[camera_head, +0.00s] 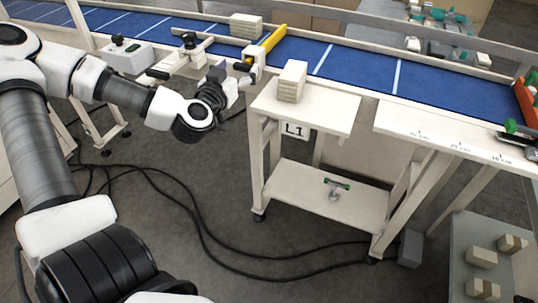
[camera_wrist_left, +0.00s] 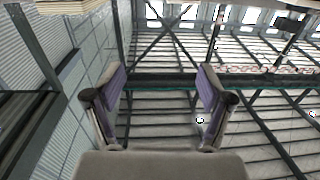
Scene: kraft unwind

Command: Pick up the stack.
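A stack of cream, layered pieces (camera_head: 292,81) stands upright on the small white table marked L1. A second similar stack (camera_head: 246,26) sits on the blue conveyor behind. My left gripper (camera_head: 240,86) is in the air to the left of the L1 table's stack, apart from it. In the left wrist view my left gripper (camera_wrist_left: 160,88) has its two fingers spread with nothing between them. A pale layered edge (camera_wrist_left: 66,5) shows at the top left of that view; I cannot tell which stack it belongs to. My right gripper is not in view.
The L1 table (camera_head: 330,111) has free room right of the stack. A yellow bar (camera_head: 266,45) crosses part of the conveyor (camera_head: 350,65). A control box (camera_head: 128,58) stands at the left. Several blocks lie on a grey surface (camera_head: 462,240) at lower right.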

